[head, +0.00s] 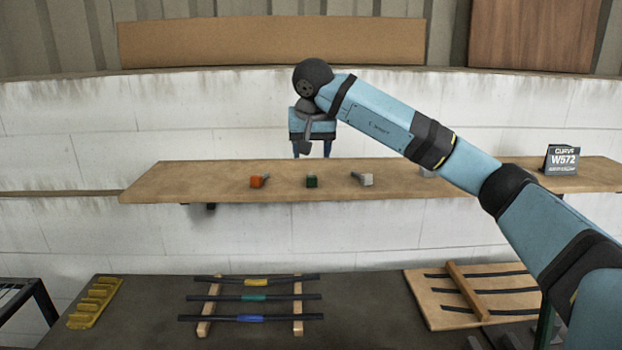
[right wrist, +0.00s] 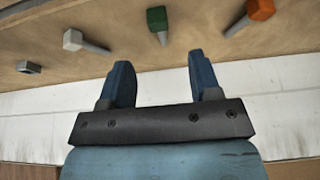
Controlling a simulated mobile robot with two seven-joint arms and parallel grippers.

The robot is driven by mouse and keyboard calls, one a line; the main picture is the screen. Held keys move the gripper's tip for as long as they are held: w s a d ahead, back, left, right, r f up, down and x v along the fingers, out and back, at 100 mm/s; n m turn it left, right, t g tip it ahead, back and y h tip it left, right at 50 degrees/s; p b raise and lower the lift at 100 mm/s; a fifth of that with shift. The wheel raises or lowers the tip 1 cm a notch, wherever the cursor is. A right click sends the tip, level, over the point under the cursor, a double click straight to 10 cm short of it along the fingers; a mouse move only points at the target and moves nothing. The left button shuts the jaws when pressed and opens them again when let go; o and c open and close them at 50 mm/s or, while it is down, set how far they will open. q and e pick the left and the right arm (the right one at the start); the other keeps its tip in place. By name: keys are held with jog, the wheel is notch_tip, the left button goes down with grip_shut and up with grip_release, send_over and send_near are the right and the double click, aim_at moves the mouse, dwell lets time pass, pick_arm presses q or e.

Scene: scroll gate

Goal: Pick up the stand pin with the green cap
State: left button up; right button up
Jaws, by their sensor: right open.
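The stand pin with the green cap (head: 312,181) lies on the wooden shelf, between an orange-capped pin (head: 257,181) and a white-capped pin (head: 363,179). In the right wrist view the green cap (right wrist: 157,18) shows with its grey shaft pointing toward my gripper. My right gripper (head: 311,155) is open and empty, at the back of the shelf behind the green-capped pin. In the right wrist view its two blue fingers (right wrist: 158,75) are apart, and the green pin is beyond the gap between them, not touched. My left gripper is not in view.
The shelf (head: 220,178) also holds a dark W572 box (head: 561,160) at the right and a small grey piece (right wrist: 28,67) past the white pin. Below, a dark table (head: 370,300) bears a rack of rods (head: 255,297), a yellow holder (head: 95,302) and a slotted board (head: 475,295).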

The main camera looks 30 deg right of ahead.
aim_at(311, 176)
jog(key=x, duration=0.3)
jog(key=p+x, duration=0.1)
jog(key=x, duration=0.3)
jog(key=shift+d+p, duration=0.15)
jog(key=shift+p, duration=0.2)
jog(key=shift+w+d+f, duration=0.1)
jog(key=shift+w+f, duration=0.1)
jog(key=shift+f, duration=0.4)
jog(key=shift+r, duration=0.1)
jog(key=c, duration=1)
grip_shut()
jog(key=shift+r, duration=0.1)
